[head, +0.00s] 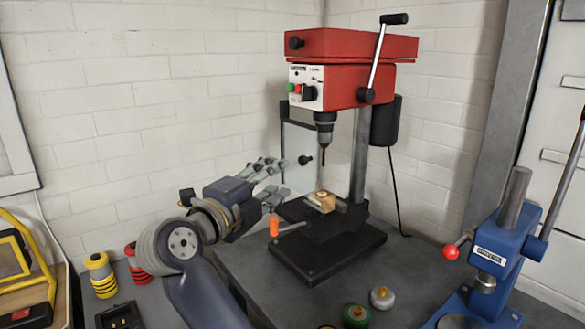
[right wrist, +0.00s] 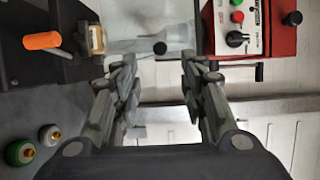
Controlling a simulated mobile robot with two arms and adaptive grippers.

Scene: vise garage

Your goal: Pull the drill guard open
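The red drill press (head: 345,70) stands on the dark bench. Its clear drill guard (head: 332,150) hangs beside the chuck and bit, with a black knob (head: 305,160) on its near left side. In the right wrist view the guard (right wrist: 150,28) lies ahead of the fingers, and its knob (right wrist: 160,47) sits between and just beyond the fingertips. My right gripper (head: 285,178) is open and empty, just left of the knob, pointing at the guard; it also shows in the right wrist view (right wrist: 160,63). I cannot tell whether it touches the knob. My left gripper is out of view.
A wooden block (head: 325,200) sits in the vise under the bit. An orange handle (head: 274,226) sticks out below my gripper. Green (head: 356,316) and white (head: 382,297) knobbed pieces lie in front. A blue press (head: 500,250) stands at right.

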